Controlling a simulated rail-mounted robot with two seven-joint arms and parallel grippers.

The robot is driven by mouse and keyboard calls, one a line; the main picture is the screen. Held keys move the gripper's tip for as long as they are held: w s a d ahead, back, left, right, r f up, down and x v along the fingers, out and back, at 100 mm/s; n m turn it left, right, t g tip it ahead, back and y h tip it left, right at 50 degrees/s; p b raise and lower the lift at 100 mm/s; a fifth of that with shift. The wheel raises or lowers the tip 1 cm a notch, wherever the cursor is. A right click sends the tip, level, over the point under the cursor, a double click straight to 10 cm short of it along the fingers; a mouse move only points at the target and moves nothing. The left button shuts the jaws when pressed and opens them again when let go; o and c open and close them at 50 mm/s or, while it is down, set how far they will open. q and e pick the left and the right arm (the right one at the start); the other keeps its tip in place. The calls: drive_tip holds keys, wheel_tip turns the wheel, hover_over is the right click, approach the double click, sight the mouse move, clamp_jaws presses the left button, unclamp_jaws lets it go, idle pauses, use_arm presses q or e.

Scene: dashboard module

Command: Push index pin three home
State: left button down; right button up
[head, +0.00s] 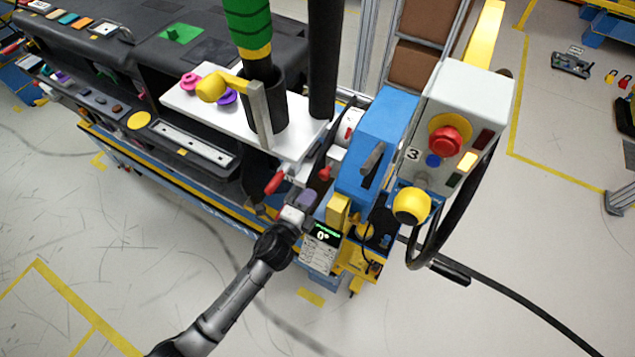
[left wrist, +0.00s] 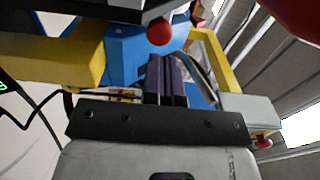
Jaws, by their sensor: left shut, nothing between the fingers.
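My left gripper (head: 306,199) is shut and empty beside the blue clamp station. In the left wrist view its dark fingers (left wrist: 165,80) lie together, pointing at the station. A round red knob (left wrist: 160,32) shows just beyond and above the fingertips there, apart from them in the picture; I cannot tell the depth gap. In the head view a small red knob (head: 325,173) sits on the station close to the gripper. I cannot read a pin number on it. A "3" marks the grey control box (head: 455,125). My right gripper is not in view.
A red handle (head: 275,182) sticks out under the white plate (head: 180,98), left of the gripper. The blue station block (head: 375,130), a yellow block (head: 338,212) and a display reading 0° (head: 322,236) crowd the gripper's right. Open floor lies in front.

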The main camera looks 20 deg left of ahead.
sight(322, 177)
use_arm(q)
drive_tip(key=shift+w+d, duration=0.15)
drive_tip(key=shift+w, duration=1.1)
drive_tip(key=shift+w+d, duration=0.1)
drive_tip(key=shift+w, duration=1.1)
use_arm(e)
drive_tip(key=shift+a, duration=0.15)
